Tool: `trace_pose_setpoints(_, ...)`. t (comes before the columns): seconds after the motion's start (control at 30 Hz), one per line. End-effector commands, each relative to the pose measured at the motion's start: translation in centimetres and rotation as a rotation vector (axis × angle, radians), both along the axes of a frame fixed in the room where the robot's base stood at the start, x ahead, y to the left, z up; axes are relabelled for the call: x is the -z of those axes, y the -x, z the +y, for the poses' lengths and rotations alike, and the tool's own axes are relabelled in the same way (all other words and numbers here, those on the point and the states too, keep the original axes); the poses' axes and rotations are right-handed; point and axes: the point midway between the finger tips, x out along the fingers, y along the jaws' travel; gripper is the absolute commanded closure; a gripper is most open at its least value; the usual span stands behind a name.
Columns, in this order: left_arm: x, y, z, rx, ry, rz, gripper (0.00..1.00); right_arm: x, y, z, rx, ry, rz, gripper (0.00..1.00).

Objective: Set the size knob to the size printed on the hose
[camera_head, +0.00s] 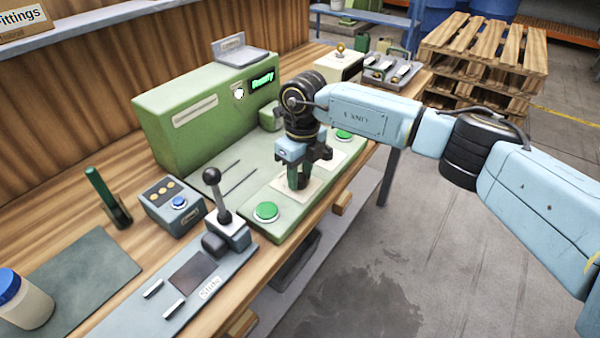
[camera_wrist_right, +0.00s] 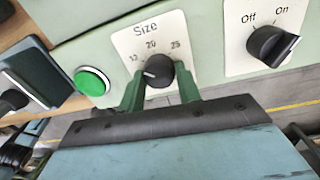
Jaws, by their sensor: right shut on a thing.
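The size knob (camera_wrist_right: 159,71) is a black dial on a white plate marked "Size" (camera_wrist_right: 147,45) on the green machine's front ledge. The printed numbers curve above it; I read 20 and 25, and a smaller one at the left. Its white mark points left, toward the smallest number. My right gripper (camera_wrist_right: 160,86) has its green fingers on both sides of the knob and is shut on it. In the head view the right gripper (camera_head: 299,172) reaches down and hides the knob. I cannot make out a hose or its printed size. My left gripper is not in view.
The green machine (camera_head: 190,125) has a lit "Ready" display (camera_head: 262,80). An Off/On switch (camera_wrist_right: 270,46) sits right of the knob, and a green button (camera_wrist_right: 91,81) sits left.

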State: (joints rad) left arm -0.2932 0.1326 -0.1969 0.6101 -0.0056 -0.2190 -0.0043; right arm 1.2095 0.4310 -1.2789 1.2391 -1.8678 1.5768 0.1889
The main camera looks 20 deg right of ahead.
Motion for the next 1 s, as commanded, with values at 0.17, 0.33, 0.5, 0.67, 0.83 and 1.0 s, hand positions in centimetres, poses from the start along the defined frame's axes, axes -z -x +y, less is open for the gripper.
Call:
trace_pose_setpoints(0.17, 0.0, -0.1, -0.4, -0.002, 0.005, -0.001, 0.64, -0.1, -0.1, 0.0, -0.002, -0.001, -0.003, 0.56)
trace_pose_setpoints(0.33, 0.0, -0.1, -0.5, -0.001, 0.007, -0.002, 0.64, -0.1, 0.0, 0.0, -0.001, -0.001, -0.002, 0.45)
trace_pose_setpoints(0.5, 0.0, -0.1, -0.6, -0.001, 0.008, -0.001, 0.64, -0.1, 0.0, 0.0, -0.001, -0.001, -0.001, 0.45)
trace_pose_setpoints(0.67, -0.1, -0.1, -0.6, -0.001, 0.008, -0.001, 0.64, -1.1, -0.1, 0.0, 0.0, 0.0, -0.004, 0.45)
trace_pose_setpoints(0.83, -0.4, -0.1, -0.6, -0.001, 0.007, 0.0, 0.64, -4.4, -0.3, -0.2, -0.001, -0.002, -0.007, 0.45)
trace_pose_setpoints(1.0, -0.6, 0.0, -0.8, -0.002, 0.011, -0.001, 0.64, -8.3, -0.4, -0.4, -0.001, -0.001, -0.007, 0.45)
